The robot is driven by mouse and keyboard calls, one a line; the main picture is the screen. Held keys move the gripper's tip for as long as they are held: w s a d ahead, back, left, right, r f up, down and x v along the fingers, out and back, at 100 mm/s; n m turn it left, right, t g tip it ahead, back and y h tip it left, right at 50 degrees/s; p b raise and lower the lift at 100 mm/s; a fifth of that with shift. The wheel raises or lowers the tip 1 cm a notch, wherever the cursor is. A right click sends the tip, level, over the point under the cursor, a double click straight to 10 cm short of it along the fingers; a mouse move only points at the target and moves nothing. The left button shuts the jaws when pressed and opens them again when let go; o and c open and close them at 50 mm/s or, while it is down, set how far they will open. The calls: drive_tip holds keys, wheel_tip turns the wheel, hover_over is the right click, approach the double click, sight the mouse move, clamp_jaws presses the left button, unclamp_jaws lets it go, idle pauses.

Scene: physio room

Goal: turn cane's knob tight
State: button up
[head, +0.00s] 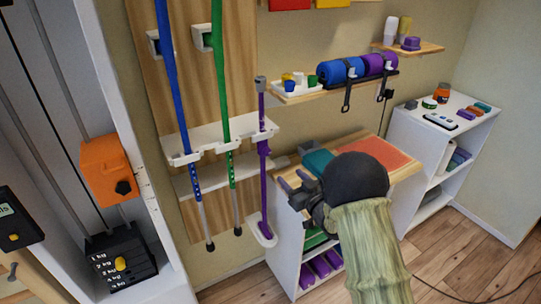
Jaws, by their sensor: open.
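Three canes stand upright against the wooden wall panel, held by a white rack (215,134). The blue cane (170,75) and green cane (220,85) have pale lower shafts with dark tips. The purple cane (262,185) is at the right, with a grey top and a wider purple part near mid-height; its foot is on a small pale base. I cannot tell for sure which part is the knob. My gripper (293,181) is open and empty, to the right of the purple cane's lower shaft and apart from it in the picture.
A low cabinet (284,255) with a wooden top stands behind my arm. A white shelf unit (403,125) is at the right. An orange block (106,170) and weight stack (120,262) are at the left.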

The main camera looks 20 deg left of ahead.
sight(268, 154)
drive_tip(key=p+x, duration=0.2)
drive_tip(key=x, duration=1.2)
drive_tip(key=shift+w, duration=0.15)
